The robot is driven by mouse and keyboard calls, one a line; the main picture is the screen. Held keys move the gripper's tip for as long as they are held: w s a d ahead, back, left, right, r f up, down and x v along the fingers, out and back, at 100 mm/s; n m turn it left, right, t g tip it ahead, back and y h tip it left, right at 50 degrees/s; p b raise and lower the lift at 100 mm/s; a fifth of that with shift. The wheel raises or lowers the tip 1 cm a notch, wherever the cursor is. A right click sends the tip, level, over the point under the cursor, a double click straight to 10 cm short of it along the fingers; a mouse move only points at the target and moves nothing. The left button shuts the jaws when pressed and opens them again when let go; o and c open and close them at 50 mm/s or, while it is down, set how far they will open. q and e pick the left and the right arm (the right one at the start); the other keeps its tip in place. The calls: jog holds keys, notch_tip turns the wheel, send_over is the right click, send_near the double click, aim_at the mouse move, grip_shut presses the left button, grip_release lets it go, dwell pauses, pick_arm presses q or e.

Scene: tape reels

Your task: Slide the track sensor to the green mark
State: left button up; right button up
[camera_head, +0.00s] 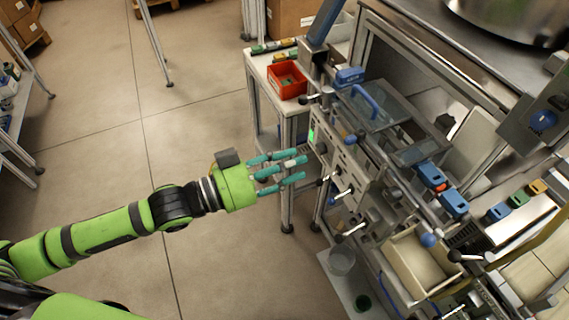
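My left arm reaches in from the left. Its gripper (300,168) has teal fingers spread apart with gaps between them, and nothing shows between them. The fingers point right, at the front of the machine's pale panel (340,164). A bright green mark (311,136) shows at the panel's upper left end, above and right of the fingertips. I cannot tell which part is the track sensor. No contact between fingers and panel is clear. My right gripper is not in view.
A red bin (287,80) stands on a side table (262,68) above the gripper. A cream tray (420,262) and a clear cup (341,261) are at lower right. Blue handled parts (365,100) top the machine. Open floor (110,140) lies to the left.

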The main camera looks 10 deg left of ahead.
pick_arm(q)
jog(key=shift+s+a, duration=0.25)
jog(key=shift+a, duration=0.1)
